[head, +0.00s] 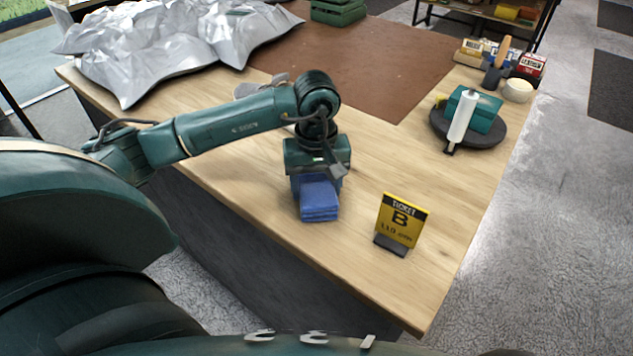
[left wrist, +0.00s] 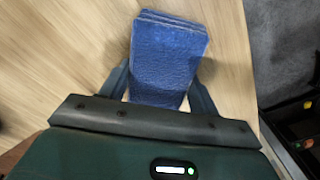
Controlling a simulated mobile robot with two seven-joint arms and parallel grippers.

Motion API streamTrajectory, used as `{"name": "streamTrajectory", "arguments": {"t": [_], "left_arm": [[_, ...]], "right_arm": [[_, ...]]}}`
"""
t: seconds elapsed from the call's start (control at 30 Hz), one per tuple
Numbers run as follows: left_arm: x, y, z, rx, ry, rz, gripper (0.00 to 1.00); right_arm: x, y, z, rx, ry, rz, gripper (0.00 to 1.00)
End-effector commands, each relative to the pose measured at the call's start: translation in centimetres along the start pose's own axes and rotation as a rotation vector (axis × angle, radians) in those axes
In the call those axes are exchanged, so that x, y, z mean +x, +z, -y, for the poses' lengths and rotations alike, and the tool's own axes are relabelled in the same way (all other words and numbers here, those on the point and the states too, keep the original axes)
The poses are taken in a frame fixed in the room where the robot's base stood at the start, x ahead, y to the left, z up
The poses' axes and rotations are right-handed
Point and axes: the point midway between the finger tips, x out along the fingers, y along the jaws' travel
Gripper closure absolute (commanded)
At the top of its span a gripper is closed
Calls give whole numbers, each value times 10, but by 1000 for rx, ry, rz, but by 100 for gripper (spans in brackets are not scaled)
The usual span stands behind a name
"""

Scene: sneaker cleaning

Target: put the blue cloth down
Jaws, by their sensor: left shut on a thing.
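The blue cloth (head: 319,199) is a folded stack near the front edge of the wooden table (head: 440,215). It also shows in the left wrist view (left wrist: 168,60). My left gripper (head: 317,180) reaches down over the cloth and is shut on it, with one finger on each side in the left wrist view (left wrist: 164,92). The cloth is at or just above the tabletop; I cannot tell whether it touches. My right gripper is in neither view.
A yellow ticket sign (head: 402,220) stands right of the cloth. A dark round tray (head: 490,140) with a teal box and a white roller-like item is at the right. Crumpled silver sheeting (head: 180,45) covers the back left. A brown mat (head: 350,65) lies behind. Bare wood surrounds the cloth.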

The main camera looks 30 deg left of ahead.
Motion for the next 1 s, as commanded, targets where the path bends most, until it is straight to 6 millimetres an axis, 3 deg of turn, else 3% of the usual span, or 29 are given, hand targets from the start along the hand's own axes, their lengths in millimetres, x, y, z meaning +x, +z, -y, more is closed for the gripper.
{"name": "streamTrajectory", "arguments": {"t": [0.3,0.33,0.6,0.83,1.0], "left_arm": [[5,0,0,1,1,-1,65],[4,0,0,1,1,-1,38],[3,0,0,1,1,0,17],[2,0,0,1,1,0,17],[-10,-1,-1,1,4,-3,17]], "right_arm": [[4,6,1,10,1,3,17],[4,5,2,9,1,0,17],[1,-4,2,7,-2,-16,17],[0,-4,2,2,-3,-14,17],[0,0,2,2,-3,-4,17]]}}
